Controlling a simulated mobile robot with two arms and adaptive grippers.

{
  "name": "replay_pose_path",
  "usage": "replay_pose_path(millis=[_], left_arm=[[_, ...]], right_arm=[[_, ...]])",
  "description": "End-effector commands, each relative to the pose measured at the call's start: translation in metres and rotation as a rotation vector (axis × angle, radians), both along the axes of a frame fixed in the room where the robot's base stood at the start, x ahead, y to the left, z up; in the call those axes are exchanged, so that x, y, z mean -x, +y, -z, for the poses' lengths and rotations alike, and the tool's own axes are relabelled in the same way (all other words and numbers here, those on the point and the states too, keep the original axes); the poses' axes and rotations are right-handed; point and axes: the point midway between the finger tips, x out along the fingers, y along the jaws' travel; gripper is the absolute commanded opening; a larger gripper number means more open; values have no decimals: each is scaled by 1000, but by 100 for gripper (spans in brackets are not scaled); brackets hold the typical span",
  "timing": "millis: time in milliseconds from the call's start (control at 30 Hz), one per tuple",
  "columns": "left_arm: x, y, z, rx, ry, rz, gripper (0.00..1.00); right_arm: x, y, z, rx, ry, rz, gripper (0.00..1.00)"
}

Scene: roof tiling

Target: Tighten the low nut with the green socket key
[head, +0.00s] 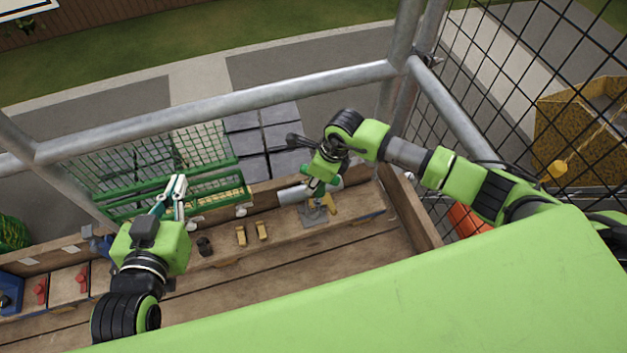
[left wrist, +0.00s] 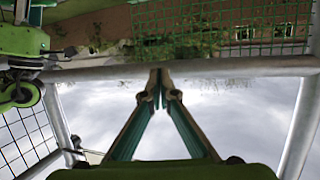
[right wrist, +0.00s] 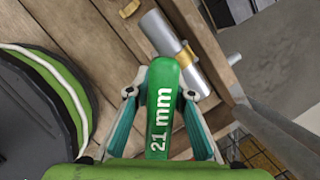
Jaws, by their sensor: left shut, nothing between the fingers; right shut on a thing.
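The green socket key (right wrist: 160,105), marked "21 mm", is held between the fingers of my right gripper (right wrist: 160,94). A grey metal cylinder with a brass-coloured band (right wrist: 184,56) lies just past the key's far end; I cannot tell if they touch. In the head view the grey cylinder (head: 292,195) shows beside my right gripper (head: 328,184), above a grey metal stand (head: 314,216) on the planks. I cannot make out which part is the low nut. My left gripper (head: 175,190) is shut and empty, raised near the green mesh; its closed tips show in the left wrist view (left wrist: 158,84).
Two small yellow-brown blocks (head: 251,234) and a dark piece (head: 204,246) lie on the wooden platform. Red items (head: 40,290) sit in compartments at left. Galvanised rails (head: 215,108) and a black mesh fence (head: 535,90) bound the space. The planks in front are clear.

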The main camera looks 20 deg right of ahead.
Motion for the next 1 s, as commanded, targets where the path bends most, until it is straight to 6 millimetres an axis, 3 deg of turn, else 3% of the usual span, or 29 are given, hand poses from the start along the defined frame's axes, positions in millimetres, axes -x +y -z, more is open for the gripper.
replay_pose_path(millis=[1000], left_arm=[[24, 13, 40, -49, 203, -16, 0]], right_arm=[[-1, 0, -11, 0, -1, 0, 0]])
